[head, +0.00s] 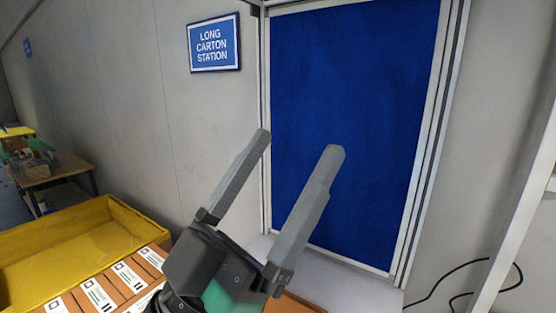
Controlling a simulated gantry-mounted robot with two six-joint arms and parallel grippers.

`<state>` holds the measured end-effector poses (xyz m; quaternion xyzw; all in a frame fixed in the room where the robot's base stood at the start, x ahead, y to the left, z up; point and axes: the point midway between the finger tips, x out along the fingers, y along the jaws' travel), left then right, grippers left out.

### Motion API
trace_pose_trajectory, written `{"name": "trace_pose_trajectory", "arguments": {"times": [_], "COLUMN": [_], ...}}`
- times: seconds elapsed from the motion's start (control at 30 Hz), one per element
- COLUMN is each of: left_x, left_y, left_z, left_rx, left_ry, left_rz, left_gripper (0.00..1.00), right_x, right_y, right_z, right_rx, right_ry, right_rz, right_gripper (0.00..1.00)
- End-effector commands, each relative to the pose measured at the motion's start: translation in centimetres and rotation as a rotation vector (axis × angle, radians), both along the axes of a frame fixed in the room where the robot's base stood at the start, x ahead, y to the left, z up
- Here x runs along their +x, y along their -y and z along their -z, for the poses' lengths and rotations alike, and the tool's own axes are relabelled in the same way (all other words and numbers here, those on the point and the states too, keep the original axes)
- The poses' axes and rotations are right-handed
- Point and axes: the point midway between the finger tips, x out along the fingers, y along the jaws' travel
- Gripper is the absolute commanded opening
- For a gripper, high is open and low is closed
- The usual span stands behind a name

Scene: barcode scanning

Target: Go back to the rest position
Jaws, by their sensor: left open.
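My left gripper (300,145) is raised in the lower middle of the head view. Its two long grey fingers point up and stand wide apart with nothing between them. The gripper is open and empty, in front of the blue panel (352,110). Part of a brown surface (293,303) shows just below and behind the gripper; I cannot tell what it is. My right gripper is not in view.
A "LONG CARTON STATION" sign (213,43) hangs on the wall. A wooden table (62,168) stands far left. A black cable (450,275) hangs at right.

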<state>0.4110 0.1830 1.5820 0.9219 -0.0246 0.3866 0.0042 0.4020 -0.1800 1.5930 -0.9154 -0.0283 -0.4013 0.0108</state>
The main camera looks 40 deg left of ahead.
Motion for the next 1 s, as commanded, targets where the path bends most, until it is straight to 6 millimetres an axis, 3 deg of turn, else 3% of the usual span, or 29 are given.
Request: {"name": "trace_pose_trajectory", "arguments": {"times": [0.1, 0.33, 0.47, 0.57, 0.8, 0.9, 1.0], "left_x": [-1.1, -1.0, -0.9, -0.9, -0.9, -0.9, -0.9], "left_y": [0.5, 0.4, 0.4, 0.4, 0.4, 0.4, 0.4], "left_z": [-1.3, -1.3, -3.2, -6.6, -18.3, -22.5, -24.8], "left_rx": [-0.013, -0.011, -0.011, -0.011, -0.011, -0.011, -0.011], "left_ry": [0.037, 0.034, 0.033, 0.032, 0.032, 0.032, 0.032], "left_rz": [0.015, 0.013, 0.013, 0.012, 0.012, 0.012, 0.012], "left_gripper": [0.92, 0.92, 0.92, 0.92, 0.92, 0.92, 0.92], "right_x": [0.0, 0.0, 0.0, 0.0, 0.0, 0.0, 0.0], "right_y": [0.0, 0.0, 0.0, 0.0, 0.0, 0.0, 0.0], "right_z": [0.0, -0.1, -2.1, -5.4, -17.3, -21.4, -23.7], "right_rx": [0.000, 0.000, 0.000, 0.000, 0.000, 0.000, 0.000], "right_ry": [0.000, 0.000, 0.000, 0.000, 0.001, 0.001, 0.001], "right_rz": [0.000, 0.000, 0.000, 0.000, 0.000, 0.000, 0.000], "right_gripper": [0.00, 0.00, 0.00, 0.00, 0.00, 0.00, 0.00]}}
